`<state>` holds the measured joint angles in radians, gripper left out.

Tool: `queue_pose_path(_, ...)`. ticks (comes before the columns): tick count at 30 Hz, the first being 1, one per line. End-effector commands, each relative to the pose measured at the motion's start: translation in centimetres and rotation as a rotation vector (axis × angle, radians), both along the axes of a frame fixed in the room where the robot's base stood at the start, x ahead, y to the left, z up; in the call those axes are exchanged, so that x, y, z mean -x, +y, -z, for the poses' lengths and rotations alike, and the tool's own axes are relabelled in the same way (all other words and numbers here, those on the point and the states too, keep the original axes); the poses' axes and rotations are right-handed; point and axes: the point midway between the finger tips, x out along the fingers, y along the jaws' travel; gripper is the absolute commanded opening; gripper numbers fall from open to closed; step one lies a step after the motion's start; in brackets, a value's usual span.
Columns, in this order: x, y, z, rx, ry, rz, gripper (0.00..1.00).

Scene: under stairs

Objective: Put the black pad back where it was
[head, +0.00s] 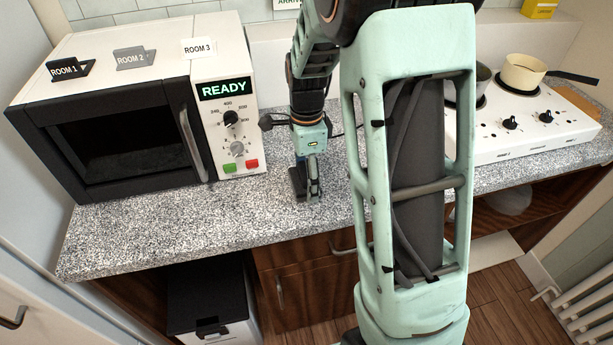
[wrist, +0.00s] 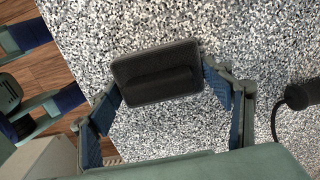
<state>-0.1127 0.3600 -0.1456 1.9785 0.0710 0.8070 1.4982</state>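The black pad (wrist: 157,72) is a dark rectangle with a raised ridge along it. It lies on the speckled counter. In the head view it is a small dark shape (head: 297,183) right of the microwave, partly hidden by my gripper (head: 312,186). In the wrist view my gripper (wrist: 164,85) is open, pointing down. Its blue-padded fingers stand at the left and right ends of the pad, near its edges. I see no clear grip on the ridge; whether a fingertip touches the pad's edge I cannot tell.
A microwave (head: 228,150) reading READY stands left, with tags ROOM 1 (head: 70,70), ROOM 2 (head: 134,58) and ROOM 3 (head: 198,48) on top. A white hob (head: 520,125) with a cream pan (head: 523,72) stands right. The counter (head: 190,228) before the microwave is clear.

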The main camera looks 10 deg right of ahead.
Motion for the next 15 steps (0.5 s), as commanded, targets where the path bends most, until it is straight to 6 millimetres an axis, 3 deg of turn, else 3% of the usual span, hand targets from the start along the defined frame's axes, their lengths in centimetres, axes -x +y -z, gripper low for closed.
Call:
queue_pose_path(4,0.02,0.01,0.00,0.000,0.001,0.000,0.89)
queue_pose_path(15,-0.01,0.01,-0.69,0.000,-0.001,0.000,0.89)
